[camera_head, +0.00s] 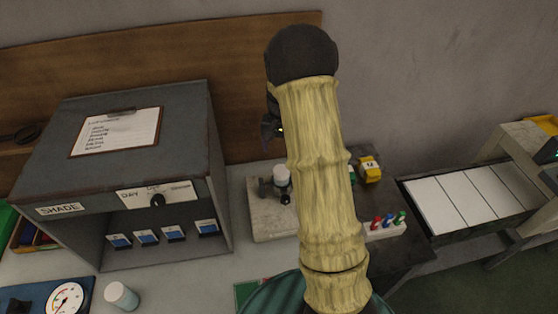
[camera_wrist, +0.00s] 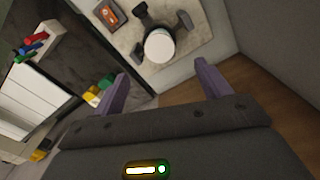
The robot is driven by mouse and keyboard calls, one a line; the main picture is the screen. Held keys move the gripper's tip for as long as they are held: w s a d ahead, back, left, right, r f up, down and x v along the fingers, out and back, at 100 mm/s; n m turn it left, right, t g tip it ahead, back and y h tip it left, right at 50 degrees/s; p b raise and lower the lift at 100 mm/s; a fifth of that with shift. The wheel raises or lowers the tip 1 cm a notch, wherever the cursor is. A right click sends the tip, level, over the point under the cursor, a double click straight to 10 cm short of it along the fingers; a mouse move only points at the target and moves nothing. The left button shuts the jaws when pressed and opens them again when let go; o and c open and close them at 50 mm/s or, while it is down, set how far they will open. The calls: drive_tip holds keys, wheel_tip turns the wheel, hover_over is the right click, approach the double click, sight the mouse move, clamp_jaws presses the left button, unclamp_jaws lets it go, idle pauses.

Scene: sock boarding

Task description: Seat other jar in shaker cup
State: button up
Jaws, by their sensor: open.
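A small jar (camera_head: 122,295) with a pale lid stands on the table at the lower left in the head view. The shaker (camera_head: 272,222) is a pale slab with dark fittings, left of my arm. A white-topped jar (camera_head: 282,178) stands upright among these fittings. In the wrist view its round white top (camera_wrist: 160,45) shows between dark parts on the slab (camera_wrist: 195,18). I cannot tell how deep it sits in a cup. My gripper (camera_wrist: 161,70) is open and empty, its purple fingers apart with the white top beyond them. My arm hides most of the gripper in the head view.
A grey SHADE box (camera_head: 215,245) with a clipboard on top and several blue-marked cards inside stands at the left. A dial gauge (camera_head: 67,298) lies at lower left. Coloured pegs in a white rack (camera_head: 385,229) and a yellow block (camera_head: 370,168) are right of my arm. A wooden board (camera_head: 225,75) backs the table.

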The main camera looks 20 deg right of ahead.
drive_tip(key=s+a+r+n+t, duration=0.1)
drive_tip(key=s+a+r+n, duration=0.1)
drive_tip(key=s, duration=0.5)
drive_tip(key=s+a+r+n, duration=0.2)
drive_tip(key=s+a, duration=0.3)
drive_tip(key=s, duration=0.2)
drive_tip(key=s+a+r+n+t, duration=0.1)
drive_tip(key=s+a+r+n, duration=0.1)
drive_tip(key=s, duration=0.4)
drive_tip(key=shift+s+a+r+n+t, duration=0.3)
drive_tip(key=shift+s+a+r, duration=0.15)
drive_tip(key=shift+a, duration=0.55)
drive_tip(key=shift+f+b, duration=0.4)
drive_tip(key=shift+b, duration=0.05)
